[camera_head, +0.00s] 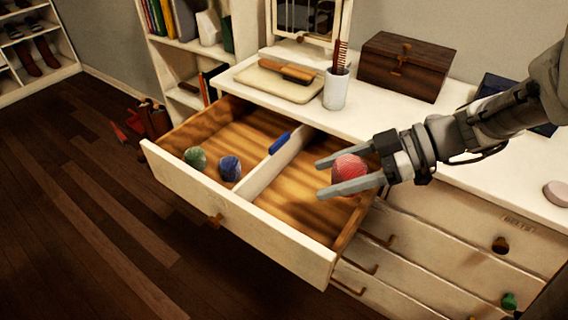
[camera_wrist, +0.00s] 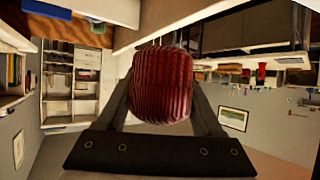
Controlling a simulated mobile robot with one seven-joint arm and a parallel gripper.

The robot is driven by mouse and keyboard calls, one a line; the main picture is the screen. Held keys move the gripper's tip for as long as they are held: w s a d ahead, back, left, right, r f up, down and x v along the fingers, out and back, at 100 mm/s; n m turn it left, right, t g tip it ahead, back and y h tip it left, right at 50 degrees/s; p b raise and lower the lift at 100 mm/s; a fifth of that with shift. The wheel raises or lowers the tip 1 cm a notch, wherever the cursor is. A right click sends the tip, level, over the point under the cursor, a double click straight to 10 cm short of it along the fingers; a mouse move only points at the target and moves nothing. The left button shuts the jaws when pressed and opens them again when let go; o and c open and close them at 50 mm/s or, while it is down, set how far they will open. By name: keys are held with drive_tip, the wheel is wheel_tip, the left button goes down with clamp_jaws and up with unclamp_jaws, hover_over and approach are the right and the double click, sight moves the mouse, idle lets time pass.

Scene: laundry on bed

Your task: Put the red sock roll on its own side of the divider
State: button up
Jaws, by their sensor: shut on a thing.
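My gripper (camera_head: 340,175) is shut on the red sock roll (camera_head: 349,168), which sits between its fingers. It is held above the right compartment of the open drawer (camera_head: 215,214). In the wrist view the red sock roll (camera_wrist: 162,85) shows as ribbed dark red cloth between the fingers. A white divider (camera_head: 274,163) splits the drawer in two. A blue tag or clip (camera_head: 280,142) sits on the divider toward its back end. A green sock roll (camera_head: 195,158) and a blue sock roll (camera_head: 230,168) lie in the left compartment. The visible floor of the right compartment is bare.
The dresser top (camera_head: 300,112) holds a tray with a brush (camera_head: 285,70), a white cup with a comb (camera_head: 336,88), a dark wooden box (camera_head: 405,66) and a mirror. Closed drawers lie below right. A shelf with books (camera_head: 165,18) stands behind left.

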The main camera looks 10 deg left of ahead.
drive_tip(key=shift+s+f, duration=0.25)
drive_tip(key=shift+f, duration=0.1)
drive_tip(key=w+a+f+b, duration=0.3)
drive_tip(key=w+a+f, duration=0.3)
drive_tip(key=a+f, duration=0.3)
drive_tip(key=shift+w+f, duration=0.4)
drive_tip(key=shift+f, duration=0.45)
drive_tip(key=shift+f+b, duration=0.7)
drive_tip(key=shift+b, duration=0.75)
drive_tip(key=shift+r, duration=0.1)
drive_tip(key=o, duration=1.4)
drive_tip(key=shift+c, duration=0.2)
drive_tip(key=shift+r+p, duration=0.15)
drive_tip(key=shift+p, duration=0.15)
